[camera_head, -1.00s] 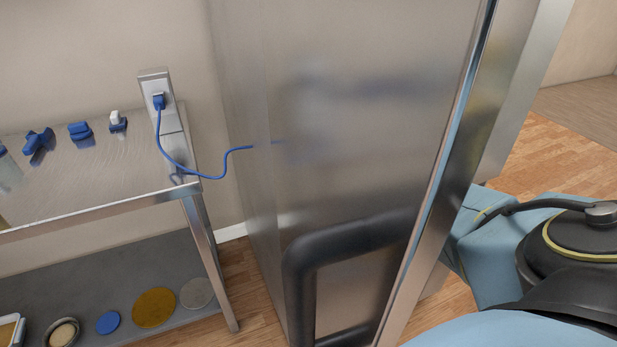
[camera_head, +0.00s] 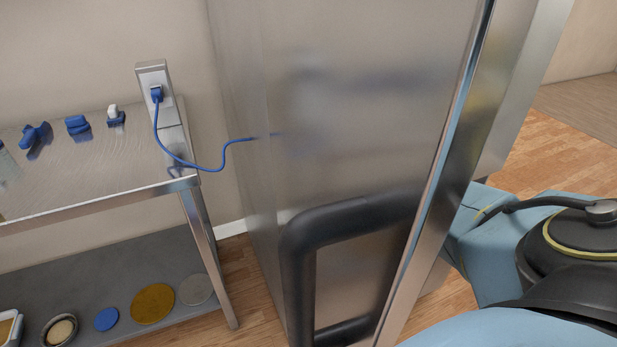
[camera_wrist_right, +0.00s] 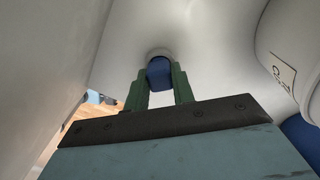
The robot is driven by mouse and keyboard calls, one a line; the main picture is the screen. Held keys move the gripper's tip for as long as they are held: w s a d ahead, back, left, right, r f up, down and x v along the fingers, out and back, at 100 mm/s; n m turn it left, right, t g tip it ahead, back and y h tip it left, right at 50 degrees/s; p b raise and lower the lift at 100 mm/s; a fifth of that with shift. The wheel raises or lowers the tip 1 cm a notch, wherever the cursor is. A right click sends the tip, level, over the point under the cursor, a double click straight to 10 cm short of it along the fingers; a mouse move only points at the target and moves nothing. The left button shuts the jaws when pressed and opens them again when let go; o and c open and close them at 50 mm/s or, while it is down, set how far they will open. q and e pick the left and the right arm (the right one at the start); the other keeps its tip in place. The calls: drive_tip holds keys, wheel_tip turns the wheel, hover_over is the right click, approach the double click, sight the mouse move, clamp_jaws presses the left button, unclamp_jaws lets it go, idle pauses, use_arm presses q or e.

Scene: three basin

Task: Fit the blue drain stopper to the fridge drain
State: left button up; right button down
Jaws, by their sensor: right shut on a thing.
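In the right wrist view, the blue drain stopper (camera_wrist_right: 158,77) is between the green fingers of my right gripper (camera_wrist_right: 159,70), which is shut on it. The stopper's far end is at the round fridge drain (camera_wrist_right: 158,53) in a white surface. Its far end is hidden, so I cannot tell how deep it sits or whether it touches the rim. In the head view, the steel fridge (camera_head: 360,130) fills the middle and hides my right gripper. My left gripper is not in view.
A steel table (camera_head: 90,170) at left holds several blue things, including a blue block (camera_head: 77,124). A blue cord (camera_head: 180,160) runs from a socket (camera_head: 153,80) to the fridge. Round discs lie on the lower shelf (camera_head: 130,265). A dark handle (camera_head: 300,265) stands out from the fridge.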

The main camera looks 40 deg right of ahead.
drive_tip(key=c, duration=1.1)
unclamp_jaws()
drive_tip(key=shift+f, duration=0.1)
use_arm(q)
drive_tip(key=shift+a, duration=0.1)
use_arm(e)
wheel_tip(320, 180, up, 6)
drive_tip(key=shift+r+p, duration=0.2)
drive_tip(key=shift+p, duration=0.4)
drive_tip(key=shift+d+r, duration=0.1)
drive_tip(key=shift+r, duration=0.45)
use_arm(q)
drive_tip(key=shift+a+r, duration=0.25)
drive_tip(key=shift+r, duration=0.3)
use_arm(e)
drive_tip(key=shift+r, duration=0.1)
